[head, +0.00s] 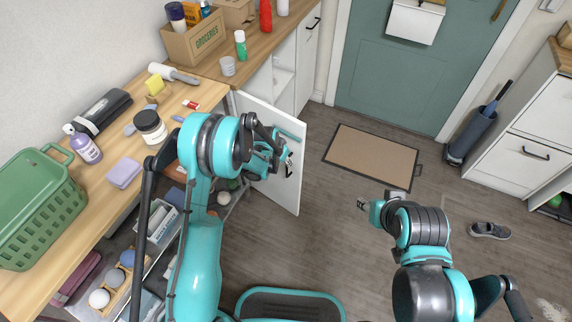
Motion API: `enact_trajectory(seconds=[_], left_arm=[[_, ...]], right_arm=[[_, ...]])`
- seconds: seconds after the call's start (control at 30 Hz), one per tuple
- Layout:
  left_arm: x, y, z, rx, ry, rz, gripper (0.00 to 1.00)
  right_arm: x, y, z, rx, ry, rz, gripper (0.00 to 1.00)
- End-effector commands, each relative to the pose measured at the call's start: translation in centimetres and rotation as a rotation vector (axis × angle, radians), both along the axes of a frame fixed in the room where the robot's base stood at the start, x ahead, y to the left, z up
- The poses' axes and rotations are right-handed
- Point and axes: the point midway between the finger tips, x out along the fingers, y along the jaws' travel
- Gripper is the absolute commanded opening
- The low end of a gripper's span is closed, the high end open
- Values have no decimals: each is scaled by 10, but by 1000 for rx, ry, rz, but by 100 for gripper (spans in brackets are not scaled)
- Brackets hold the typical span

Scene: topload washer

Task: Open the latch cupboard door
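The white cupboard door (287,188) stands swung out from the wooden counter, and a white shelved interior (284,78) shows behind it. A small dark handle or latch sits on the door close to my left gripper (287,157). My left gripper is at the door's face, partly hidden by its own wrist. I cannot tell whether its fingers touch the handle or are closed. My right gripper (364,205) is low over the floor, away from the door, with nothing visible in it; its finger opening is too small to judge.
The wooden counter at left holds a green basket (38,208), a purple bottle (84,146), a jar (150,127) and a groceries box (194,40). A brown mat (371,158) lies before the green door (405,68). A shoe (489,230) lies at right. The middle floor is clear.

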Motion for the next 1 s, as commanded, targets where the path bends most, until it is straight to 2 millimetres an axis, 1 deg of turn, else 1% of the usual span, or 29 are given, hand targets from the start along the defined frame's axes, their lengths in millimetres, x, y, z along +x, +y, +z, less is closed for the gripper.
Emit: enact_trajectory(seconds=[0.03,0.1,0.2,0.3,0.87,0.93,0.97,1.0], left_arm=[[-4,2,10,0,0,0,31],[-8,4,21,0,0,0,31],[-12,6,32,0,0,0,31],[-14,7,38,0,0,0,31],[-15,7,40,0,0,0,31],[-16,8,44,0,-1,4,31],[-17,9,48,0,-3,7,31],[-19,11,57,0,-7,14,31]], right_arm=[[0,0,0,0,0,0,43],[0,0,0,0,0,0,43],[0,0,0,0,0,0,43],[0,0,0,0,0,0,43],[0,0,0,0,0,0,43],[0,0,0,0,0,0,43],[0,0,0,0,0,0,43],[0,0,0,0,0,0,43]])
